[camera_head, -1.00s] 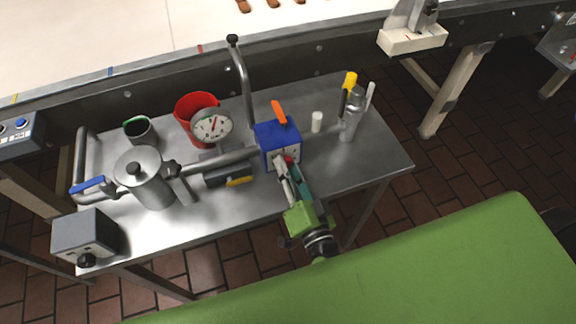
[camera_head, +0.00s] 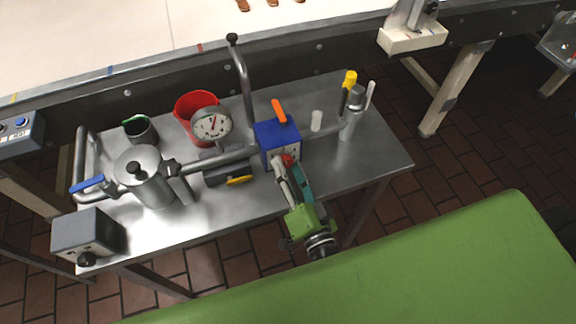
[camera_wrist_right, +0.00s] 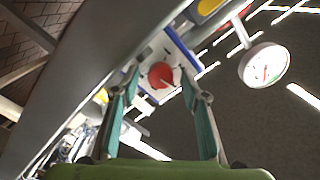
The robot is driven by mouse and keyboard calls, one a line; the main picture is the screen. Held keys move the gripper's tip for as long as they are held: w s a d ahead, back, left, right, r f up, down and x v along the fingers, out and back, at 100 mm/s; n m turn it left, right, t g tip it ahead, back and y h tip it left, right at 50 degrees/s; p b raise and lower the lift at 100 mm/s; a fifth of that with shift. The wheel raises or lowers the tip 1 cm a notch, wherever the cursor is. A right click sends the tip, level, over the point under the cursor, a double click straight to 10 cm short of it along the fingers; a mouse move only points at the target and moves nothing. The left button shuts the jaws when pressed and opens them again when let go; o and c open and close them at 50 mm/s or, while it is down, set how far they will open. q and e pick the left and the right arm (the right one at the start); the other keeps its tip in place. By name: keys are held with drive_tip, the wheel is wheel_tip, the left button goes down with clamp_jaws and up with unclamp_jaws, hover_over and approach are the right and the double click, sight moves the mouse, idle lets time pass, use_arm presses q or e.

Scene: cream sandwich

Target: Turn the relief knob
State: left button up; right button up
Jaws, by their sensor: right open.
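The relief knob appears to be the red round knob (camera_wrist_right: 161,75) on the white face of a blue box (camera_head: 277,136). The box is fitted on the pipe over the steel table and has an orange lever (camera_head: 279,111) on top. In the head view only a bit of red (camera_head: 288,160) shows at the front of the box. My right gripper (camera_head: 283,168) reaches up to the front of the box. In the right wrist view its teal fingers (camera_wrist_right: 163,100) are open, with the red knob between and beyond them. I cannot tell whether they touch it. My left gripper is out of view.
A dial gauge (camera_head: 212,123) stands left of the box, before a red bucket (camera_head: 184,104). A steel pot (camera_head: 153,180), a grey box (camera_head: 85,236) and a white cylinder (camera_head: 316,121) are on the steel table (camera_head: 370,160).

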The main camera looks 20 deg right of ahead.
drive_tip(key=s, duration=1.1)
drive_tip(key=shift+d, duration=0.2)
drive_tip(key=s+f+n+g+y, duration=0.1)
drive_tip(key=s+f+n+g, duration=0.15)
drive_tip(key=f, duration=0.85)
drive_tip(key=s+f+n+g, duration=0.2)
drive_tip(key=f+n+g, duration=0.1)
drive_tip(key=f, duration=0.7)
drive_tip(key=s+f+n+g+y, duration=0.1)
drive_tip(key=s+f+n+g, duration=0.15)
drive_tip(key=f, duration=0.85)
drive_tip(key=s+d+f+n+g+h, duration=0.1)
drive_tip(key=s+d+f+g, duration=0.3)
drive_tip(key=s+f, duration=0.4)
drive_tip(key=s+d+f+n+g+h, duration=0.1)
drive_tip(key=s+d+f+n+g, duration=0.1)
drive_tip(key=s+d+f+g, duration=0.3)
drive_tip(key=s+d+f, duration=0.1)
drive_tip(key=s+f, duration=0.3)
drive_tip(key=s, duration=0.1)
drive_tip(key=shift+f+h, duration=0.15)
drive_tip(key=shift+h, duration=0.15)
